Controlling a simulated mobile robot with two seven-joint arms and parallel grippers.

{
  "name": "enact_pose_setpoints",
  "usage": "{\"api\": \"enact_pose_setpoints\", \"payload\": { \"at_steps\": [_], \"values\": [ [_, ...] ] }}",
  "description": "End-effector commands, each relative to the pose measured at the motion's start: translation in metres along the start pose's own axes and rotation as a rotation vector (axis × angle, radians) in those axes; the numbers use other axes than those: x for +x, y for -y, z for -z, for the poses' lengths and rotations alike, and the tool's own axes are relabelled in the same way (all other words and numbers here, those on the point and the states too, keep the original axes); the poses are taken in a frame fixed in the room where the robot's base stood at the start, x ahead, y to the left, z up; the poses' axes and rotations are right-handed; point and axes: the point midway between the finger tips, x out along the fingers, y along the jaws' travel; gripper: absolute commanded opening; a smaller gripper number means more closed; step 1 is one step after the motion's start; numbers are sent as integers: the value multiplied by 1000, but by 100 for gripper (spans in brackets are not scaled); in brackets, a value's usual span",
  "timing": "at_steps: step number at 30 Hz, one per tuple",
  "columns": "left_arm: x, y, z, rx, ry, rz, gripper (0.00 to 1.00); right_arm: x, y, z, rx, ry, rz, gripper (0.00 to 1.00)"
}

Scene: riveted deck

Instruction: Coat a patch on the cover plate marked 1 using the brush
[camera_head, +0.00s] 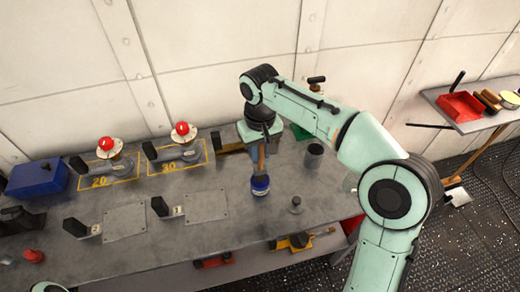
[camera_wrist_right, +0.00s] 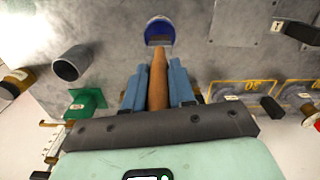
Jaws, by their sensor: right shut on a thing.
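My right gripper (camera_head: 262,143) points down over the bench and is shut on the brush's wooden handle (camera_head: 261,160). The handle also shows between the fingers in the right wrist view (camera_wrist_right: 157,85). The brush's lower end is at the mouth of a blue pot (camera_head: 260,187), also seen in the wrist view (camera_wrist_right: 160,27); its bristles are hidden. The cover plate marked 1 (camera_head: 207,206) is a flat grey square left of the pot, with its black-and-white marker (camera_head: 163,208) beside it. A similar plate marked 2 (camera_head: 125,223) lies farther left. My left gripper does not show.
Two red-knobbed valves (camera_head: 184,130) stand in yellow-outlined areas marked 20 and 30 behind the plates. A blue box (camera_head: 38,178) is far left. Bench surface between pot and plates is clear.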

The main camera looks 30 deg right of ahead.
Motion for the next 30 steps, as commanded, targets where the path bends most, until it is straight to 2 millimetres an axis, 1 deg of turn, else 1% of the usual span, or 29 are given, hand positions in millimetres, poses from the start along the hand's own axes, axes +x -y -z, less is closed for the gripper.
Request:
{"api": "enact_pose_setpoints", "payload": {
  "at_steps": [30],
  "values": [
    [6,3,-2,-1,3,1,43,10,0,0,0,0,0,0]
  ]
}}
